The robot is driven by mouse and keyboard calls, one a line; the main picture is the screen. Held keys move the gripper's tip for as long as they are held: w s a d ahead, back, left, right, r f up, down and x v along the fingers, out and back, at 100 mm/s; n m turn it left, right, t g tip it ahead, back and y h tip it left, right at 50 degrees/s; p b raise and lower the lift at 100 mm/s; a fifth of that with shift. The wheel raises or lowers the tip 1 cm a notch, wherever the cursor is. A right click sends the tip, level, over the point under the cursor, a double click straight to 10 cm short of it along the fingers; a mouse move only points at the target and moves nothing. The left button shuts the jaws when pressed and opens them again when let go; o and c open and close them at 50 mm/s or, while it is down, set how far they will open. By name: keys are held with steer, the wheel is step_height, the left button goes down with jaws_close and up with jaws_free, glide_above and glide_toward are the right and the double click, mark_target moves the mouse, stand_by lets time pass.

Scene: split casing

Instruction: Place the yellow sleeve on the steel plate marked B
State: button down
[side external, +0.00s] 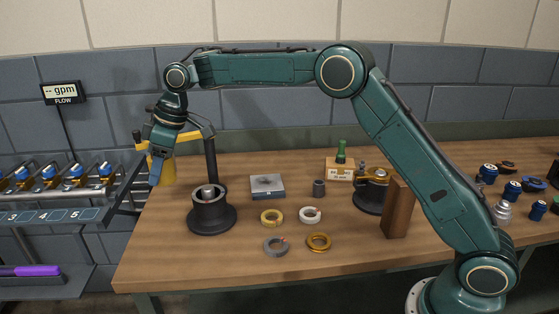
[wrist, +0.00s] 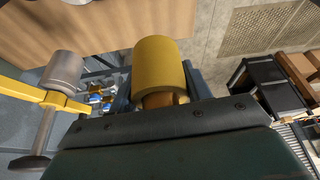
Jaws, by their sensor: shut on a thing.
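The yellow sleeve (wrist: 163,65) is held between the jaws of my gripper (side external: 156,178), seen large at the middle of the wrist view. In the side view the sleeve (side external: 168,173) shows partly behind the blue fingers, up in the air at the left end of the bench. The fingers are mostly hidden in the wrist view. A square steel plate (side external: 267,187) lies flat on the bench, to the right of my gripper and lower; its top looks empty, and its mark is too small to read.
A black post with a yellow arm (side external: 188,137) stands close beside my gripper, behind a dark round housing (side external: 211,213). Several rings, including a yellow one (side external: 271,217), lie in front of the plate. A small dark cylinder (side external: 319,188) and a brown block (side external: 397,208) stand further right.

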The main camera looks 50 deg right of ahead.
steer(key=w+d+r+m+t+h, duration=0.1)
steer(key=w+d+m+t+h, duration=0.15)
steer(key=d+m, duration=1.1)
steer(key=r+g+h, duration=0.1)
steer(key=h, duration=0.2)
glide_above(264, 181)
steer(key=s, duration=0.1)
steer(key=shift+m, duration=0.45)
steer(key=shift+s+a+f, duration=0.1)
steer(key=shift+a+f, duration=0.05)
steer(key=shift+f, duration=4.85)
steer(key=shift+a+f, duration=0.15)
steer(key=shift+f, duration=4.85)
steer(key=shift+f, duration=0.15)
steer(key=c, duration=0.7)
jaws_free()
steer(key=shift+s+f, duration=0.1)
steer(key=shift+o, duration=0.2)
